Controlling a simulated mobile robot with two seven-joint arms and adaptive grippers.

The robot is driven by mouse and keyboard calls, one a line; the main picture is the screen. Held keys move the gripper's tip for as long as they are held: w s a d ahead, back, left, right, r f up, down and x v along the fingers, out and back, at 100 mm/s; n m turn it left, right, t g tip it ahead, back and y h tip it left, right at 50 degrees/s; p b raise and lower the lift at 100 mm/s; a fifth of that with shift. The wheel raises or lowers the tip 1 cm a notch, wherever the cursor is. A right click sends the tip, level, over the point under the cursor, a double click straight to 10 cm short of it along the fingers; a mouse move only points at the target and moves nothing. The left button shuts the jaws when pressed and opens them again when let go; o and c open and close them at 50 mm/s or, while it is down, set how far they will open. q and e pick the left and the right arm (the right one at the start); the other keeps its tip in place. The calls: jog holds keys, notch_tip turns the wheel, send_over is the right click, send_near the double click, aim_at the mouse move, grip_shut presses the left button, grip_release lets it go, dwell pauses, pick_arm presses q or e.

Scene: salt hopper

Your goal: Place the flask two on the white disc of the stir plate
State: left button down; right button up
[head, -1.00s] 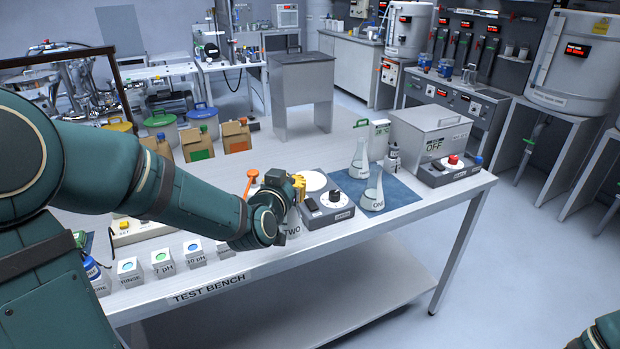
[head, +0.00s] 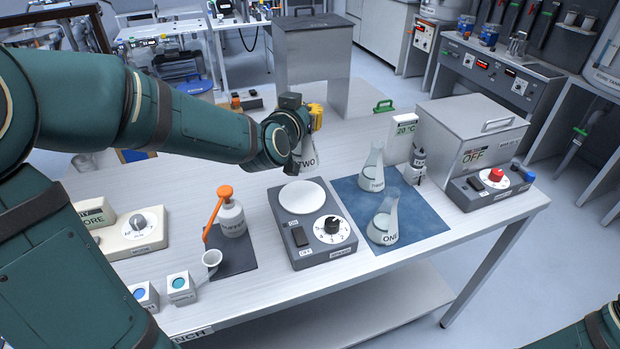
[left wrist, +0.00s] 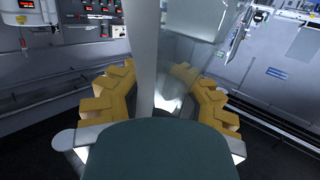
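Flask two (head: 305,160), clear glass marked "TWO", hangs upright in my left gripper (head: 316,117). The yellow finger pads are closed around its neck. The left wrist view shows the glass (left wrist: 171,90) between both pads (left wrist: 160,95). The grey stir plate (head: 316,262) has a white disc (head: 302,197) at its far end and a dial at its near end. The disc is empty. In the head view flask two appears just beyond the disc, apart from it; its exact height is unclear. My right gripper is out of view.
Flask one (head: 384,222) and another flask (head: 371,172) stand on the blue mat (head: 432,222), right of the stir plate. A bottle with an orange spout (head: 232,219) stands left. A grey box (head: 470,130) is at the right. Bench behind the disc is clear.

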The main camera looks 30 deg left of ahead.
aim_at(306, 151)
pick_arm(q)
notch_tip(306, 151, down, 5)
jog(key=shift+s+f+b, duration=0.15)
jog(key=shift+f+b, duration=0.05)
jog(key=shift+b, duration=0.55)
jog(key=shift+f+b, duration=0.5)
jog(key=shift+f, duration=1.75)
jog(key=shift+f, duration=0.1)
jog(key=c, duration=1)
grip_release()
jog(key=shift+c, duration=0.2)
